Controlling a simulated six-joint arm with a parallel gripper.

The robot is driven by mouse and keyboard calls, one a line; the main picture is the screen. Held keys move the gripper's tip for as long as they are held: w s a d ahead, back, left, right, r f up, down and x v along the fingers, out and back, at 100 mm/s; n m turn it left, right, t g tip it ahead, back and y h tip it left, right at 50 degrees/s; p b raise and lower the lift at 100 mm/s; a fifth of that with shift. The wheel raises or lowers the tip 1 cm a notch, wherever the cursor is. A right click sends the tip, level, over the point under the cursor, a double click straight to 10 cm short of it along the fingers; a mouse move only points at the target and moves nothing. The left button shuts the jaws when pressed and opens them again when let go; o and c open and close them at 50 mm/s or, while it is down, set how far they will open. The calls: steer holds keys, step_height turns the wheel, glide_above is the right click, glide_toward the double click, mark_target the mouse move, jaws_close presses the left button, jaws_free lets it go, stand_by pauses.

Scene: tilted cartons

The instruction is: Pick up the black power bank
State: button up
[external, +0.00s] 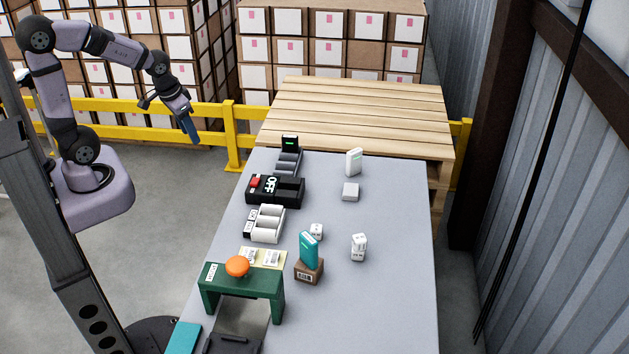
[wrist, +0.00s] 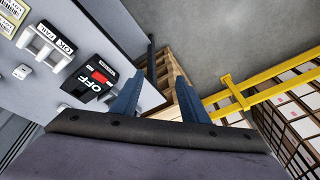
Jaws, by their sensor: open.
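The black power bank (external: 290,143) stands upright at the far left end of the grey table, with a small green mark on its face. It is propped at the back of a grey ribbed holder (external: 287,163). My gripper (external: 190,130) is open and empty, raised off the table's left side, to the left of the power bank and well apart from it. In the wrist view the two blue fingers (wrist: 158,98) are spread over the floor and the table's edge. I cannot make out the power bank in that view; a finger may hide it.
A black box marked OFF (external: 275,190) sits just in front of the holder. A white power bank (external: 353,161) stands to the right, and a teal one (external: 308,248) nearer. A green stand with an orange knob (external: 237,266) is in front. Yellow rails (external: 232,135) stand behind.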

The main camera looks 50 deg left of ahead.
mark_target(289, 134)
steer(key=w+a+r+m+t+h+b, duration=0.1)
steer(key=w+a+t+b, duration=0.2)
steer(key=w, duration=0.7)
steer(key=w+a+r+m+t+h+b, duration=0.1)
steer(key=w+r+t+b, duration=0.3)
steer(key=w, duration=0.6)
steer(key=w+a+f+m+t+h+b, duration=0.15)
steer(key=w+t, duration=0.35)
steer(key=w, duration=0.5)
steer(key=s+d+f+m+h+b, duration=0.1)
steer(key=f+m+h, duration=0.1)
steer(key=f, duration=0.3)
steer(key=d+f+m+g+h+b, duration=0.1)
steer(key=d+f+m+h+b, duration=0.1)
steer(key=f+h, duration=0.3)
steer(key=s+d+f+m+g+h+b, duration=0.1)
steer(key=d+f+m+h+b, duration=0.1)
steer(key=f, duration=0.5)
steer(key=shift+s+d+h, duration=0.25)
steer(key=shift+s+h, duration=0.1)
steer(key=shift+h, duration=0.5)
steer(key=shift+p+x, duration=0.45)
steer(key=shift+x, duration=3.25)
steer(key=shift+s, duration=0.1)
steer(key=shift+c, duration=0.3)
jaws_close()
